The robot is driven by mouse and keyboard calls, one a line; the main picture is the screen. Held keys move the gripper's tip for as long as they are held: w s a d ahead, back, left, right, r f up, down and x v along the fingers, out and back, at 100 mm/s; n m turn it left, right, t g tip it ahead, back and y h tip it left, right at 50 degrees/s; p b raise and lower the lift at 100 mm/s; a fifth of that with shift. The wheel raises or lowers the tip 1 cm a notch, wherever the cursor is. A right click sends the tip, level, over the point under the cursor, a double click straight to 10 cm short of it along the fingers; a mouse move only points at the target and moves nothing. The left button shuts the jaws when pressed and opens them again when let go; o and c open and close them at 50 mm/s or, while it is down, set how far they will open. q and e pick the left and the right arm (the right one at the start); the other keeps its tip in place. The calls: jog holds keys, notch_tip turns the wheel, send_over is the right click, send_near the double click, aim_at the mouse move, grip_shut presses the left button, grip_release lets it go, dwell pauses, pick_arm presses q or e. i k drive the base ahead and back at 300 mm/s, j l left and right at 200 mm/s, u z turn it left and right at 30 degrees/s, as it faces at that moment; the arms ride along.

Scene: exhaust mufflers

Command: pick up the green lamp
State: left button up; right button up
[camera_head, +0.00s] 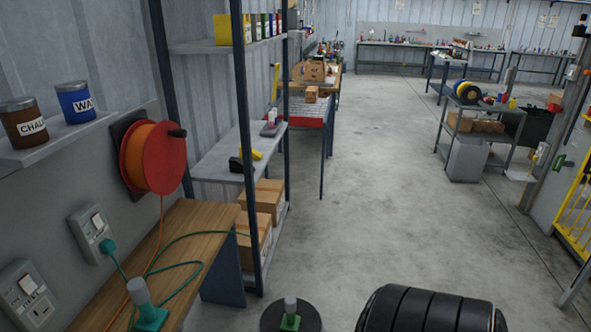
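A small green object with a pale grey cylindrical top (150,310) stands on the wooden bench (190,222) at the bottom left, cut by the lower picture edge; it looks like a green lamp. A similar green object with a grey top (290,318) stands on a round black surface at the bottom centre. I cannot tell which of the two the task names. Neither of my grippers shows in this view.
A green cable runs from a wall socket (91,227) to the bench. An orange cable reel (152,156) hangs above it. Metal shelving (222,150) stands behind. A black ribbed object (428,312) is at the bottom. The grey floor (370,185) ahead is clear.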

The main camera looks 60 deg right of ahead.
aim_at(291, 323)
jog(key=z, duration=1.75)
